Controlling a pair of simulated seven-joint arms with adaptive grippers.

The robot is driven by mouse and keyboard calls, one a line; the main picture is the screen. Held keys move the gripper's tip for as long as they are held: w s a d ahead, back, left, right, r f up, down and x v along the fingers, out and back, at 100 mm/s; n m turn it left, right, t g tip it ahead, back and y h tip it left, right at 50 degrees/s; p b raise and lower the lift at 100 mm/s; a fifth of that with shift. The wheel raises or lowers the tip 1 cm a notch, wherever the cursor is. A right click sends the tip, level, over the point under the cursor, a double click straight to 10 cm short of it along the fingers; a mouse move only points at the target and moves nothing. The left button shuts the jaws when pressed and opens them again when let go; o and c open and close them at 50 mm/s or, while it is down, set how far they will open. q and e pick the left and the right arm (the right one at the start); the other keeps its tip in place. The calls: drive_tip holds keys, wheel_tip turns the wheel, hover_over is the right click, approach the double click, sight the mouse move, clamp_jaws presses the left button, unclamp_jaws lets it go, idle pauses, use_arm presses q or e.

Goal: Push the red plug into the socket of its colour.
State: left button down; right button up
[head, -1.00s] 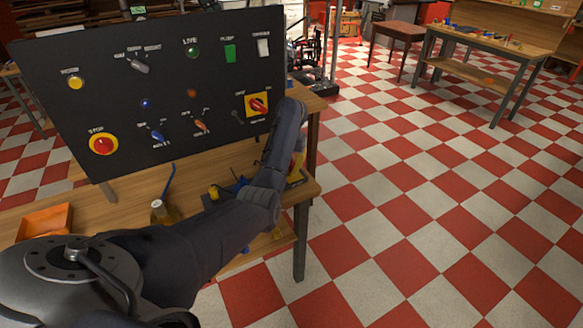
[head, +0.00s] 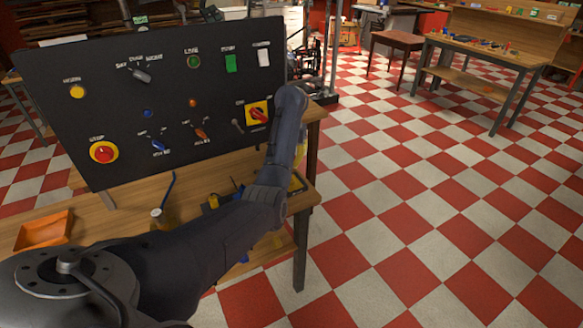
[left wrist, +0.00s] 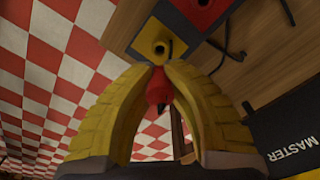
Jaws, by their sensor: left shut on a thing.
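My left gripper (left wrist: 160,66) has yellow ribbed fingers, closed at the tips around the red plug (left wrist: 158,88) in the left wrist view. The plug shows between the fingers, with a dark end. Just past the fingertips is a socket block with a yellow socket (left wrist: 154,46), its round hole facing the camera. The red socket (left wrist: 202,4) is beside it at the top edge, partly cut off. The plug is not in the red socket. In the head view my left gripper (head: 297,182) is mostly hidden behind my arm, at the bench's right end. My right gripper is not in view.
A black control panel (head: 120,115) with buttons and switches stands on the wooden bench (head: 130,210). An orange tray (head: 44,231) lies at the bench's left. A dark cable (left wrist: 220,52) lies by the socket block. Checkered floor is open to the right.

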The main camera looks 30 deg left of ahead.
use_arm(q)
wheel_tip(320, 180, up, 13)
idle(0.7)
drive_tip(key=shift+s, duration=0.1)
drive_tip(key=shift+f, duration=0.1)
drive_tip(key=s+a+f, duration=0.1)
drive_tip(key=s+f, duration=0.1)
drive_tip(key=f, duration=0.2)
drive_tip(key=s+a+f, duration=0.2)
drive_tip(key=s+f, duration=0.1)
drive_tip(key=f, duration=0.2)
drive_tip(key=s+a+f, duration=0.1)
drive_tip(key=s+f, duration=0.2)
drive_tip(key=f, duration=0.2)
drive_tip(key=shift+s+a, duration=0.25)
drive_tip(key=shift+a, duration=0.1)
drive_tip(key=shift+w+f, duration=0.1)
drive_tip(key=shift+f, duration=1.7)
drive_tip(key=shift+f, duration=1.15)
drive_tip(key=c, duration=1.7)
unclamp_jaws()
drive_tip(key=o, duration=0.3)
